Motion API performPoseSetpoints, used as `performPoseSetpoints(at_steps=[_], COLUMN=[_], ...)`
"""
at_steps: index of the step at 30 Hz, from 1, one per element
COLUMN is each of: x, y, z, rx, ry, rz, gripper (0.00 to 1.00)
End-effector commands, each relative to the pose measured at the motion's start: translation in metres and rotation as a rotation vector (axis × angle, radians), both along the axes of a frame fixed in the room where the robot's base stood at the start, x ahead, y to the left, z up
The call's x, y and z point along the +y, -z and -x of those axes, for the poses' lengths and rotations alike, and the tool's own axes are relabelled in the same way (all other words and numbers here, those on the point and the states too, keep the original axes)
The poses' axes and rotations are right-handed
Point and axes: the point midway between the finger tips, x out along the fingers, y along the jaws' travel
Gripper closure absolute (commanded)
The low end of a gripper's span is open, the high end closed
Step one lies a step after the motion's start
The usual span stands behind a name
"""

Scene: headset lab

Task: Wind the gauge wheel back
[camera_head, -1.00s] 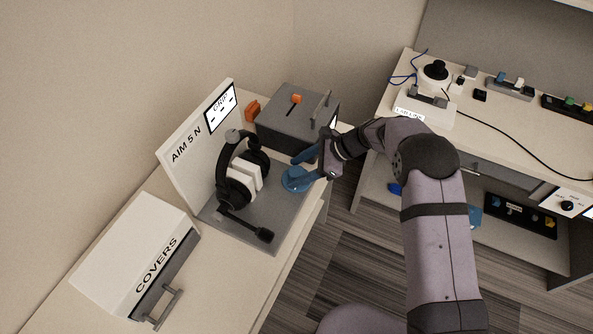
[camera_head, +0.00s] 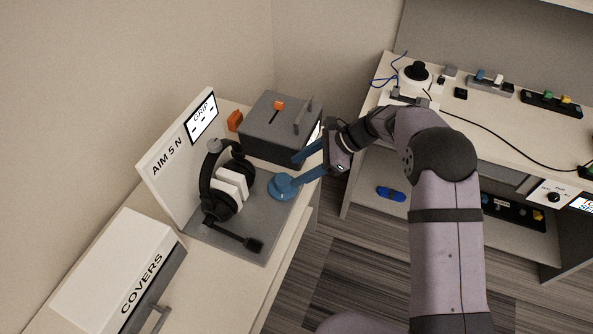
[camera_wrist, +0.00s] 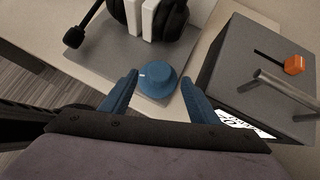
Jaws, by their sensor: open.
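The gauge wheel is a blue round knob (camera_head: 284,187) on the grey base plate (camera_head: 236,239), beside the headset. In the wrist view the knob (camera_wrist: 158,78) shows a pale mark on its left side and sits just beyond my fingertips, between their lines. My gripper (camera_head: 296,169) is open and empty, its blue fingers spread on either side of the knob; the wrist view shows both fingers (camera_wrist: 160,80) too. The black headset (camera_head: 224,187) with white pads stands on the plate. The GRIP display (camera_head: 202,117) on the AIM 5 N board shows only dashes.
A grey box (camera_head: 270,140) with an orange-tipped lever (camera_head: 279,105) and a handle stands behind the knob, close to my fingers. A white COVERS box (camera_head: 110,265) sits at the front left. Another bench (camera_head: 470,115) stands at the right.

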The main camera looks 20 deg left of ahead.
Motion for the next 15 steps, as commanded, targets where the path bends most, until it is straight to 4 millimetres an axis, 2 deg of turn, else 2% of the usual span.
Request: performPoseSetpoints(at_steps=[8,15], x=[0.004,0.021], y=[0.001,0.004], z=[0.004,0.026], rx=[-0.020,-0.151], ry=[-0.045,-0.317], rz=[0.018,0.152], gripper=[0.45,0.45])
